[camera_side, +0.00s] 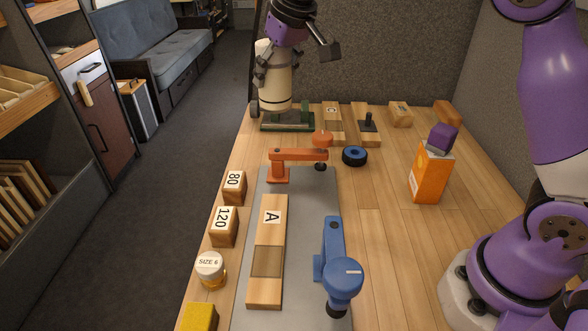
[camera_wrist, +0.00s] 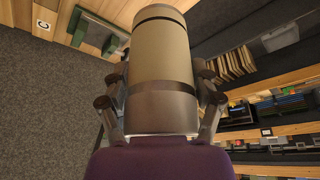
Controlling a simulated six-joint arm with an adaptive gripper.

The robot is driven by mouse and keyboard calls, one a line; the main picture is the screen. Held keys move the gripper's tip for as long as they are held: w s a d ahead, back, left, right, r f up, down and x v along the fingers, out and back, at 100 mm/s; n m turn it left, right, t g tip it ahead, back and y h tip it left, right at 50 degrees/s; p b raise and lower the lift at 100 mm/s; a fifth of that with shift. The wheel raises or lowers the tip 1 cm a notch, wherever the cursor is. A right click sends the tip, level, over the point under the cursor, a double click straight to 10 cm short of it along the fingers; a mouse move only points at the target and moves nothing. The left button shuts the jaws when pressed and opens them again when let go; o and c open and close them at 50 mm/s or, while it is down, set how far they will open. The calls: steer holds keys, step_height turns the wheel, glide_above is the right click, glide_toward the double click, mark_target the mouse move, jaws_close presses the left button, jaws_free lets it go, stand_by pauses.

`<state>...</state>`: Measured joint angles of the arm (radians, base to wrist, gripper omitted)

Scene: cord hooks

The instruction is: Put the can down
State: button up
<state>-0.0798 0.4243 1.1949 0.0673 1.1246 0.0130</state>
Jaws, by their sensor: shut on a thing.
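The can (camera_side: 273,82) is a cream cylinder with dark bands, held upright at the back of the bench. It is above or at a green-framed holder (camera_side: 287,122); I cannot tell whether its base touches. My gripper (camera_side: 274,72) is shut around the can, with a finger on each side. In the wrist view the can (camera_wrist: 161,55) fills the middle, between the two fingers of my gripper (camera_wrist: 162,105). Part of the green holder (camera_wrist: 92,30) shows behind it at the upper left.
A grey mat (camera_side: 296,215) bears board A (camera_side: 268,225), an orange clamp (camera_side: 290,157) and a blue clamp (camera_side: 337,265). Blocks 80 (camera_side: 234,187) and 120 (camera_side: 223,226) stand left.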

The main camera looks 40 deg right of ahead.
steer(key=s+d+f+m+g+h, duration=0.1)
steer(key=s+d+m+g+h, duration=0.4)
steer(key=s+d+m, duration=1.1)
steer(key=shift+w+d+f+m, duration=0.3)
steer(key=shift+d+f, duration=1.05)
steer(key=shift+f, duration=1.2)
steer(key=shift+w+d+f+m, duration=0.1)
steer(key=shift+d+f+m, duration=0.25)
steer(key=shift+d+f, duration=1.65)
steer(key=shift+w+d+f+m, duration=0.15)
steer(key=shift+d+f+m, duration=0.4)
steer(key=shift+f, duration=2.6)
steer(key=shift+d+f, duration=0.1)
steer(key=shift+d, duration=0.1)
steer(key=o, duration=1.4)
